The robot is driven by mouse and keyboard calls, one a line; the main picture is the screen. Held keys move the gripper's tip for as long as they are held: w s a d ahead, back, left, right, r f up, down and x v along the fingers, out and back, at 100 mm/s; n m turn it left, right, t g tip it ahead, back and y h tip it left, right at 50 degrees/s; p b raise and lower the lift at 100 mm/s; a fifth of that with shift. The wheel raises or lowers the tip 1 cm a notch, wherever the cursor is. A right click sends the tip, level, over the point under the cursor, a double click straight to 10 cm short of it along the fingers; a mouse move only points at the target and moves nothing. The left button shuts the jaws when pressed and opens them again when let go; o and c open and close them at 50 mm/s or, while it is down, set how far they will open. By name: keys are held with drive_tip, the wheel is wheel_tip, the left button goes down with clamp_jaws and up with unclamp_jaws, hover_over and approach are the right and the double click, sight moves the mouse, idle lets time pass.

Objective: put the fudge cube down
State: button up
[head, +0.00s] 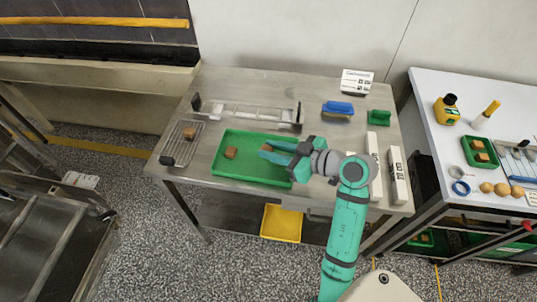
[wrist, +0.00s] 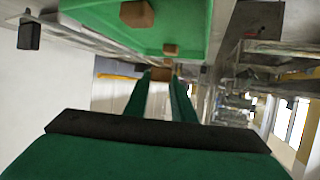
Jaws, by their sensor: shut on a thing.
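My gripper (head: 264,151) is shut on a brown fudge cube (wrist: 161,74), which shows between the far ends of the two green fingers in the wrist view. The gripper is over the green tray (head: 253,179), its fingers pointing left. The held cube appears clear of the tray floor. One fudge cube (head: 231,152) lies in the left half of the tray.
A wire mesh rack (head: 183,146) with a brown cube (head: 189,132) stands left of the tray. A metal rail frame (head: 250,113) lies behind it. A blue-handled block (head: 338,108), a green block (head: 379,118) and a sign (head: 357,81) stand at the back right.

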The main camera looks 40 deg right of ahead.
sight(271, 150)
drive_tip(key=shift+w+d+f, duration=0.2)
drive_tip(key=shift+w+f, duration=0.25)
drive_tip(key=shift+f, duration=0.1)
drive_tip(key=shift+w+d+f, duration=0.2)
drive_tip(key=shift+w+f, duration=0.25)
drive_tip(key=shift+f, duration=0.1)
drive_tip(key=shift+d+f, duration=0.2)
drive_tip(key=shift+w+d+f, duration=0.1)
drive_tip(key=shift+w+f, duration=0.1)
drive_tip(key=shift+f, duration=0.15)
drive_tip(key=shift+w+f, duration=0.2)
drive_tip(key=shift+f, duration=1.5)
drive_tip(key=shift+f, duration=0.2)
drive_tip(key=o, duration=0.8)
drive_tip(key=shift+s+d+r, duration=0.15)
drive_tip(key=shift+s+r, duration=0.1)
drive_tip(key=v, duration=1.1)
drive_tip(key=shift+s+r, duration=0.2)
drive_tip(key=shift+s, duration=0.05)
